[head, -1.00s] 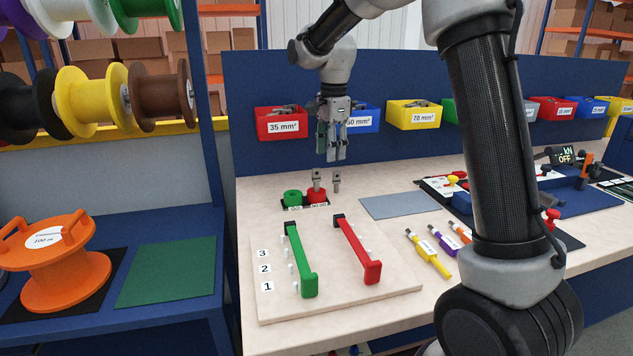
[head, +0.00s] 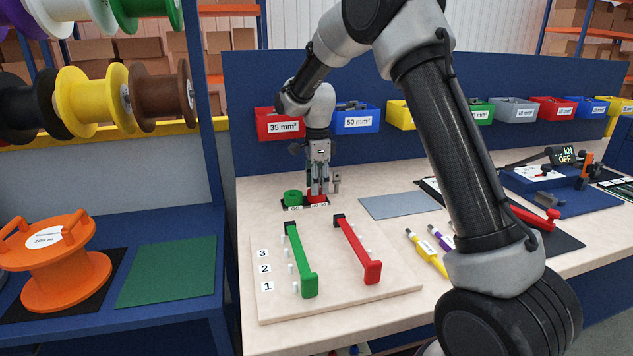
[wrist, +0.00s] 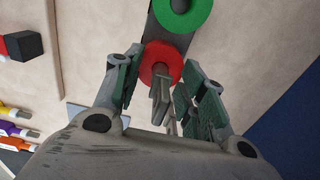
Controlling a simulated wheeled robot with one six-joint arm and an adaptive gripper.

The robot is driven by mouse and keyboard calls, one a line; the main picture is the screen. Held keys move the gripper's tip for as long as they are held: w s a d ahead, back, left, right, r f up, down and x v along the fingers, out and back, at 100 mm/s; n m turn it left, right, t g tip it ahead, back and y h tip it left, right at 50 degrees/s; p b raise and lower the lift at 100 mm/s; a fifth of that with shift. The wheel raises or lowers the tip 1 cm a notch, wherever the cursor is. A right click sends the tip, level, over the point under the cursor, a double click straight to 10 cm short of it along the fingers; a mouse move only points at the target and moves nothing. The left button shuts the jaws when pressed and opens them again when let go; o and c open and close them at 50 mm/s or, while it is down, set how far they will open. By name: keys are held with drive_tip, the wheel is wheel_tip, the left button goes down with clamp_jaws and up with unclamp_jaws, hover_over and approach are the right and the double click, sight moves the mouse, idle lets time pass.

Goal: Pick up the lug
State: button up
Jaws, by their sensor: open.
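My gripper (head: 319,188) is open and points down over the red round holder (head: 316,198) on the bench. In the wrist view my gripper (wrist: 162,70) has one finger on each side of a metal lug (wrist: 160,97), with gaps visible. This lug stands at the red ring (wrist: 161,64); the fingers mostly hide it in the head view. A second small metal lug (head: 337,182) stands just to the right of the fingers in the head view.
A green round holder (head: 292,197) sits left of the red one. In front lies a board with a green handle (head: 301,262) and a red handle (head: 358,250). Bins, including a red one (head: 280,124), line the back panel. A grey mat (head: 398,206) lies empty to the right.

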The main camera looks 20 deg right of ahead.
clamp_jaws()
drive_tip(key=shift+r, duration=0.15)
